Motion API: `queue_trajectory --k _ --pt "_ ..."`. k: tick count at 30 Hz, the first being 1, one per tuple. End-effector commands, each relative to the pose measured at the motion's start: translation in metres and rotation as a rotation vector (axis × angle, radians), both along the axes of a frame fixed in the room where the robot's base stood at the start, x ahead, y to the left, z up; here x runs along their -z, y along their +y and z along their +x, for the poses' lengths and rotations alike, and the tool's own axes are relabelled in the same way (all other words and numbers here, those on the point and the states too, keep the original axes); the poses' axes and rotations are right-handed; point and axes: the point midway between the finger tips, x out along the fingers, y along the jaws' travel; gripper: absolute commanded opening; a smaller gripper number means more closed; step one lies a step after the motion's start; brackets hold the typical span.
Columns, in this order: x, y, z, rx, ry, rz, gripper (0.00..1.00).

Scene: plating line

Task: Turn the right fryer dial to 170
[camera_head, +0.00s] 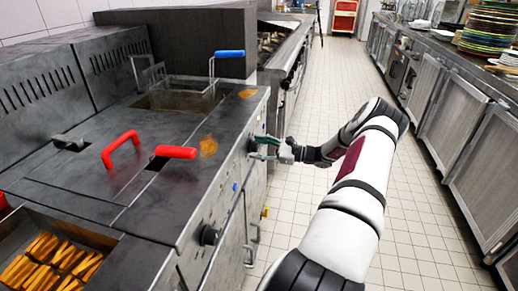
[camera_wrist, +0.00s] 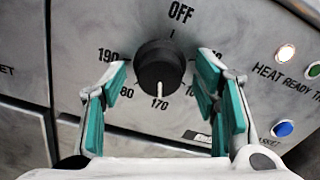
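The right fryer dial (camera_wrist: 160,66) is a round black knob in the middle of the wrist view. Its white pointer line is at the bottom of the knob, pointing down at the 170 mark (camera_wrist: 159,104). OFF is printed above the dial, 190 and 180 to its left; the numbers at right are partly hidden by a finger. My gripper (camera_wrist: 163,75) has its green-padded fingers on either side of the dial, with a visible gap on each side. In the head view my gripper (camera_head: 268,150) is at the fryer's front panel, by the far dial (camera_head: 251,146).
A lit heat lamp (camera_wrist: 285,53), a green lamp (camera_wrist: 314,70) and a blue button (camera_wrist: 283,128) are right of the dial. A second dial (camera_head: 208,236) is nearer on the panel. A blue-handled basket (camera_head: 185,97) sits in the fryer. The tiled aisle (camera_head: 320,110) is clear.

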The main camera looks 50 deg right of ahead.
Motion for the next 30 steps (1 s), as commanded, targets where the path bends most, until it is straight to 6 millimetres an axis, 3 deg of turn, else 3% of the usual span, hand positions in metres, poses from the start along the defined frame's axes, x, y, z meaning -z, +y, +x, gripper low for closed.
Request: queue_trajectory --k 8,21,30 --pt "0.0 -0.005 -0.01 0.001 0.0 -0.001 0.55" --pt "0.0 -0.036 -0.086 0.003 0.001 -0.001 0.55" --pt "0.0 -0.046 -0.11 0.0 0.0 0.0 0.55"
